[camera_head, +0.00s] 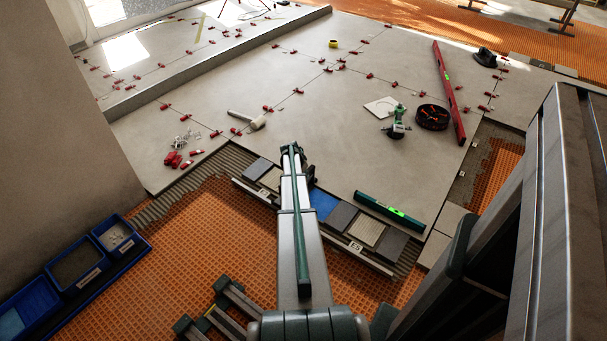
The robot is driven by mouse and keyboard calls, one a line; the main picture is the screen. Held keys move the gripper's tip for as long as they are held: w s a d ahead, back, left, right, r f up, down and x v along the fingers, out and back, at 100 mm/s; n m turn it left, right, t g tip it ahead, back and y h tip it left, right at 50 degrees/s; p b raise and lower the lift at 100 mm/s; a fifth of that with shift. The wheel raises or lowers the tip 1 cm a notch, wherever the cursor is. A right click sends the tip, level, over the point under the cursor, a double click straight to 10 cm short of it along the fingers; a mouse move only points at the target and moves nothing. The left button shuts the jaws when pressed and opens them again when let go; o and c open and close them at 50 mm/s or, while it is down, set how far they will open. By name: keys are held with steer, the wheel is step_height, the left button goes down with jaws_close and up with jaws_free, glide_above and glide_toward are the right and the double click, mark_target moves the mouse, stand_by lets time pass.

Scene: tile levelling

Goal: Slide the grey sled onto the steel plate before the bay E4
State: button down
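My gripper (291,150) is at the far end of my arm, over the near edge of the tiled floor; its fingers are small and dark, and I cannot tell if they hold anything. A row of bays runs along this edge, with a light strip (378,264) in front. Dark grey blocks (341,216) and another dark grey block (257,169) sit in the row; I cannot tell which is the grey sled. A bay label (355,247) reads E5; a label further left (264,193) is too small to read. My arm hides the middle, so bay E4 and its steel plate are not clearly seen.
A blue pad (323,203) lies right of my arm. A green level (390,211) lies behind the right bays. A mallet (247,120), red clips (174,159) and a green tool (396,124) lie on the tiles. Blue bins (76,269) stand at left on orange matting.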

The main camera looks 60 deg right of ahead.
steer(key=c, duration=1)
jaws_free()
steer(key=v, duration=1.2)
